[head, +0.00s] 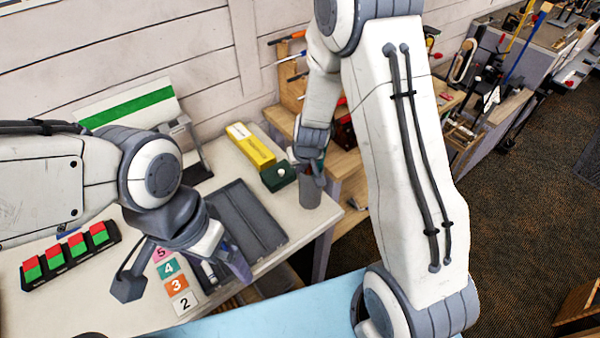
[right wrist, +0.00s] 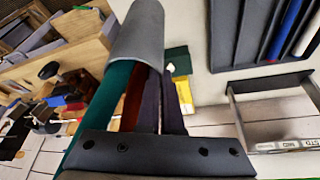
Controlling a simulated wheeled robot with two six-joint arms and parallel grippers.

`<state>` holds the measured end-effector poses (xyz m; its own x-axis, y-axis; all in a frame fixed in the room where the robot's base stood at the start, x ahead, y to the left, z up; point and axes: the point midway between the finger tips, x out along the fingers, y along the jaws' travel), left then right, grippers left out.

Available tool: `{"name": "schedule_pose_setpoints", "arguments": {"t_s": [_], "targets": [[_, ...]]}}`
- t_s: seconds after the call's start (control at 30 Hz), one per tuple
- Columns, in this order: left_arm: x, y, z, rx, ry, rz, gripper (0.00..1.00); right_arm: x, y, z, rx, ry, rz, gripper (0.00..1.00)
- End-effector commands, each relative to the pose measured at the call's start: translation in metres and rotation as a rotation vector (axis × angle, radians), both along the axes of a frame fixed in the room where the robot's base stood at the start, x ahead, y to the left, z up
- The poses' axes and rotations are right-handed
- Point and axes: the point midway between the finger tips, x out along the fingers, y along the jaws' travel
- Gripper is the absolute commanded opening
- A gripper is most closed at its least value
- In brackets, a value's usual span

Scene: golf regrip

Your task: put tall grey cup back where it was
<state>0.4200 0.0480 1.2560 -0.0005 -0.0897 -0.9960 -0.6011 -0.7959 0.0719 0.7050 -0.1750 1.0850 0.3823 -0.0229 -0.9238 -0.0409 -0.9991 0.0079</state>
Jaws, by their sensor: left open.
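The tall grey cup (head: 310,191) is near the right corner of the white table in the head view, roughly upright. I cannot tell if its base touches the table. It also fills the top of the right wrist view (right wrist: 138,32), with teal and dark red grips sticking out of its mouth. My right gripper (head: 311,172) is at the cup's rim, its dark fingers close together on the cup wall; the arm partly hides it in the head view. My left gripper (head: 237,266) is open and empty above the front of the dark tray.
The dark tray (head: 262,212) lies left of the cup. A green box (head: 277,177) and a yellow box (head: 250,146) stand behind. Number cards (head: 176,286) and red-green blocks (head: 66,252) are at the left. A wooden bench (head: 347,163) adjoins the table's right side.

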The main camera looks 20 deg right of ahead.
Motion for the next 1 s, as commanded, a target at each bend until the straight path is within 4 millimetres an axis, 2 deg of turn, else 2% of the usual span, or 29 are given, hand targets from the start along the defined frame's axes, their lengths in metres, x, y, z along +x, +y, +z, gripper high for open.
{"name": "schedule_pose_setpoints", "arguments": {"t_s": [0.07,0.23,0.37,0.8,0.87,0.9,1.0], "targets": [[0.0,0.0,0.001,0.0,0.0,0.0,1.0,0.003,0.002,-0.003,0.0,0.0,0.0,0.0],[0.0,0.0,-0.017,0.0,0.0,0.001,1.0,0.003,0.002,-0.03,0.0,0.001,0.001,0.0],[0.0,0.0,-0.015,0.0,0.0,0.002,1.0,0.003,0.002,-0.042,0.0,0.001,-0.001,0.0],[0.0,0.0,-0.02,0.0,0.0,0.002,1.0,0.003,0.002,-0.048,0.0,-0.001,-0.001,0.0],[0.0,0.0,-0.018,0.0,0.0,0.002,1.0,0.003,0.002,-0.046,0.0,0.0,-0.001,0.26],[0.0,0.0,-0.018,0.0,0.0,0.002,1.0,0.003,0.002,-0.046,0.0,0.0,-0.001,0.33],[0.0,0.0,-0.018,0.0,0.0,0.002,1.0,0.003,0.002,-0.046,0.0,0.0,-0.001,0.33]]}}
